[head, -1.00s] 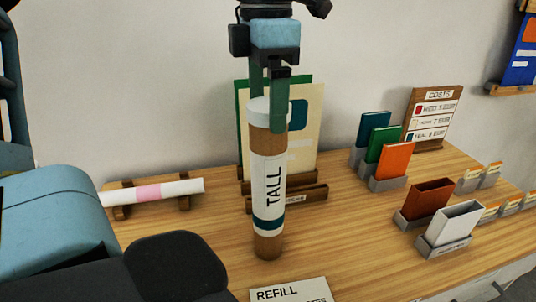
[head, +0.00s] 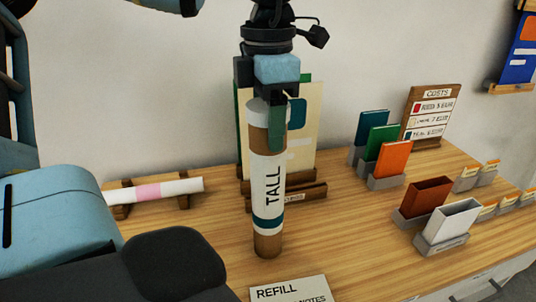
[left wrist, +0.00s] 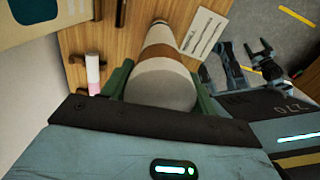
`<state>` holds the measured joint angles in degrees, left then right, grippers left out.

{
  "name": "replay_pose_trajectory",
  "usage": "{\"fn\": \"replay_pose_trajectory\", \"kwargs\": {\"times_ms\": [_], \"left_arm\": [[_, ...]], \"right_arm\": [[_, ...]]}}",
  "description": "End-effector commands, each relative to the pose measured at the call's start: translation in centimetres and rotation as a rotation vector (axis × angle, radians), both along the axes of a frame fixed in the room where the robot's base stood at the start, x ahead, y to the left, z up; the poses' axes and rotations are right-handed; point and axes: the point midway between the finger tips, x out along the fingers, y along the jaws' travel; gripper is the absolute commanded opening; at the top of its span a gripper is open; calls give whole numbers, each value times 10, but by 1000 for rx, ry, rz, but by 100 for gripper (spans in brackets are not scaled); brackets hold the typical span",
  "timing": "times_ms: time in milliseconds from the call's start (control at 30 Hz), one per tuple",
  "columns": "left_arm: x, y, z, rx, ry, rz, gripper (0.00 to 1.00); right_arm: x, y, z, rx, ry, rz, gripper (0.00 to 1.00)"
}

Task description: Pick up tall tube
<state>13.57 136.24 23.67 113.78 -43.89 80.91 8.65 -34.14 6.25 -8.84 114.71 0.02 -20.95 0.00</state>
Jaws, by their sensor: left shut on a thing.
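The tall tube (head: 268,190) is a brown cylinder with a white cap and a white label reading "TALL" above a teal band. It stands upright at the table's front middle in the head view. My left gripper (head: 264,125) comes down from above and is shut on the tube's capped top, one green finger showing in front of it. In the left wrist view the white cap (left wrist: 160,85) sits between the two green fingers. I cannot tell whether the tube's base touches the table.
A cream and green board (head: 303,140) stands behind the tube. A white and pink roll (head: 155,190) lies on wooden supports at left. Coloured cards in grey holders (head: 388,183) and a costs sign (head: 432,112) stand at right. A refill card (head: 290,289) lies in front.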

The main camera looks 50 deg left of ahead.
Motion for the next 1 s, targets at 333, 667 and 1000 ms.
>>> {"fn": "replay_pose_trajectory", "kwargs": {"times_ms": [333,667,1000], "left_arm": [[0,0,2,0,-2,0,20],[1,0,22,1,-4,1,20],[-17,-15,37,1,-2,-4,20]], "right_arm": [[0,0,0,0,1,0,78],[-3,0,-4,0,8,0,78],[-7,0,-10,0,18,1,78]]}}
